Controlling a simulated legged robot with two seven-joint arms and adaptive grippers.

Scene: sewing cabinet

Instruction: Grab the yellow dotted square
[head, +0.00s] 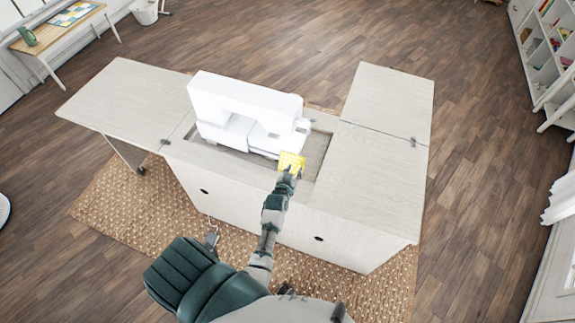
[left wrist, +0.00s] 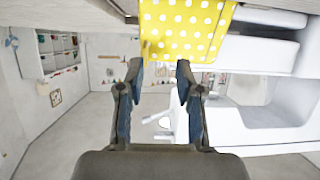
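The yellow square with white dots (head: 291,160) is at the front edge of the white sewing machine, over the cabinet's opening. In the left wrist view the yellow dotted square (left wrist: 185,28) fills the upper middle, with its near edge at the fingertips. My left gripper (head: 289,173) reaches up to the square's near side. In the left wrist view my left gripper (left wrist: 159,70) has its two fingers apart with a clear gap between them. The square's edge is at or just beyond the tips; I cannot tell whether they touch. My right gripper is not in view.
The white sewing machine (head: 245,105) stands in the pale wood cabinet (head: 375,185), close beyond the gripper. Cabinet leaves spread left (head: 125,100) and right (head: 390,95). A woven rug (head: 135,205) lies beneath. A side table (head: 60,42) and shelves (head: 548,60) are far off.

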